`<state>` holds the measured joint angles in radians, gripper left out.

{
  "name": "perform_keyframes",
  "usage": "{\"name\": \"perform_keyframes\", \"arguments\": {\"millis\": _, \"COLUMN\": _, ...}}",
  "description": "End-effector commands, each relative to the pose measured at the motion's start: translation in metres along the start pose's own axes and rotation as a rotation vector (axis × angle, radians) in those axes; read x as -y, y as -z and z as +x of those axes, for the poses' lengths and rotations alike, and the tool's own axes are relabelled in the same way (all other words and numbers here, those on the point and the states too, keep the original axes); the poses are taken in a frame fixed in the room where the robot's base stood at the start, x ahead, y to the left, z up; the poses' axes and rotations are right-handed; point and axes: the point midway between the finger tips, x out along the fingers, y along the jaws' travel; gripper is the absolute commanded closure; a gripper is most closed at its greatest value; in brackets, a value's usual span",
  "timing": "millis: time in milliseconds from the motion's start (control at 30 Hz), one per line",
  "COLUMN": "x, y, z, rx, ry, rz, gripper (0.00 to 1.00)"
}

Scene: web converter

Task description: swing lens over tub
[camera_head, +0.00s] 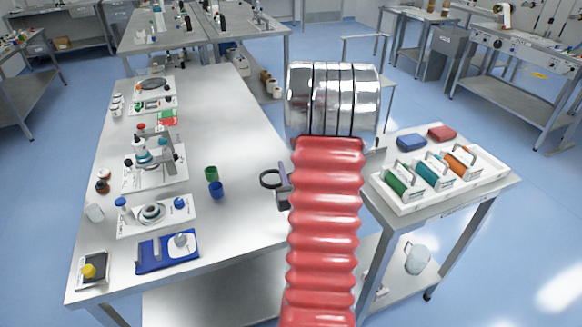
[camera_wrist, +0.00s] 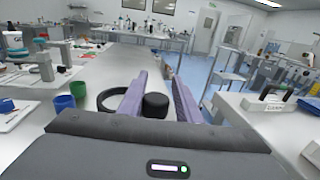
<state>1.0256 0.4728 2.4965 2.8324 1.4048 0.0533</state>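The lens is a black ring (camera_head: 271,179) near the right edge of the long steel table, just left of my red arm. In the wrist view the lens ring (camera_wrist: 112,99) lies left of my gripper's left finger. My gripper (camera_wrist: 159,80) has its two purple fingers apart, with a black round knob (camera_wrist: 155,106) between them. I cannot tell whether the fingers touch the knob. A blue tub (camera_head: 216,190) and a green tub (camera_head: 211,173) stand left of the lens; the wrist view also shows the blue tub (camera_wrist: 64,104) and green tub (camera_wrist: 78,89). My arm hides most of the gripper in the head view.
Instruments on white boards line the table's left side, with a blue board (camera_head: 167,252) at the front. A side table on the right holds a white tray (camera_head: 408,208) with green, teal and orange items. The long table's middle (camera_head: 215,115) is bare.

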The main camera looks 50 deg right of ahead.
Motion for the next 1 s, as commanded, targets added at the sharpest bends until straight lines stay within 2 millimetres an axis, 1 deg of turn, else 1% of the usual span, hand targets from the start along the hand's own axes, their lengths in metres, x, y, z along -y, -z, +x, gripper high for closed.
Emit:
{"name": "perform_keyframes", "arguments": {"millis": 33, "x": 0.001, "y": 0.001, "z": 0.000, "rx": -0.002, "ry": 0.002, "rz": 0.001, "gripper": 0.70}}
{"name": "perform_keyframes", "arguments": {"millis": 200, "x": -0.002, "y": 0.000, "z": 0.001, "rx": -0.001, "ry": -0.005, "rz": 0.000, "gripper": 0.58}}
{"name": "perform_keyframes", "arguments": {"millis": 233, "x": -0.003, "y": 0.000, "z": 0.001, "rx": 0.000, "ry": -0.005, "rz": 0.000, "gripper": 0.57}}
{"name": "perform_keyframes", "arguments": {"millis": 467, "x": -0.004, "y": -0.001, "z": 0.002, "rx": 0.001, "ry": -0.009, "rz": -0.001, "gripper": 0.57}}
{"name": "perform_keyframes", "arguments": {"millis": 633, "x": -0.004, "y": -0.006, "z": 0.002, "rx": 0.003, "ry": -0.009, "rz": -0.001, "gripper": 0.57}}
{"name": "perform_keyframes", "arguments": {"millis": 767, "x": -0.004, "y": -0.014, "z": 0.002, "rx": 0.003, "ry": -0.010, "rz": -0.001, "gripper": 0.57}}
{"name": "perform_keyframes", "arguments": {"millis": 1000, "x": -0.004, "y": -0.035, "z": 0.001, "rx": 0.004, "ry": -0.009, "rz": -0.002, "gripper": 0.57}}
